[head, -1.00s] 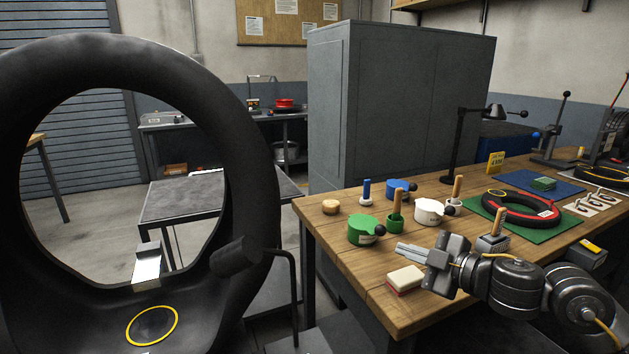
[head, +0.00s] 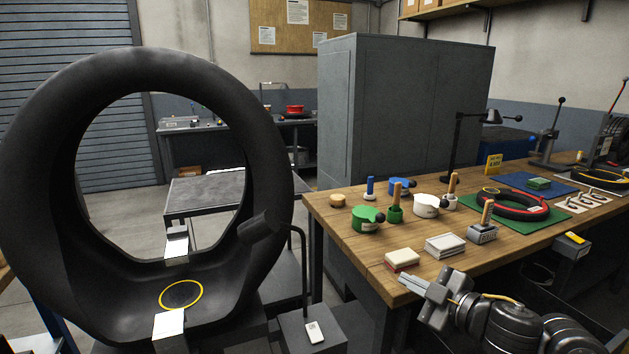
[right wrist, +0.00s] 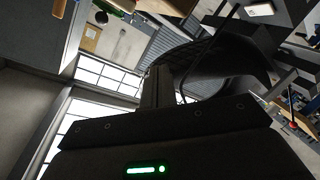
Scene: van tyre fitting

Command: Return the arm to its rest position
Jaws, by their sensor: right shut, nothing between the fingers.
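My right arm enters the head view from the lower right. Its right gripper (head: 406,285) is shut and empty, low by the front edge of the wooden workbench (head: 352,233). The fingers point left, below the cream-and-red block (head: 402,259) in the picture, and appear clear of it. My left gripper is not in view. A big black tyre (head: 272,160) stands upright at the left, well apart from the right gripper. In the right wrist view the tyre (right wrist: 222,65) is partly hidden behind dark parts.
The bench holds a grey-white box (head: 445,245), green pot (head: 367,219), white pot (head: 427,205), blue pot (head: 400,186) and a black-and-red ring (head: 515,207) on a green mat. A dark arm with a roller (head: 262,230) stands by the tyre. A grey cabinet (head: 405,110) stands behind.

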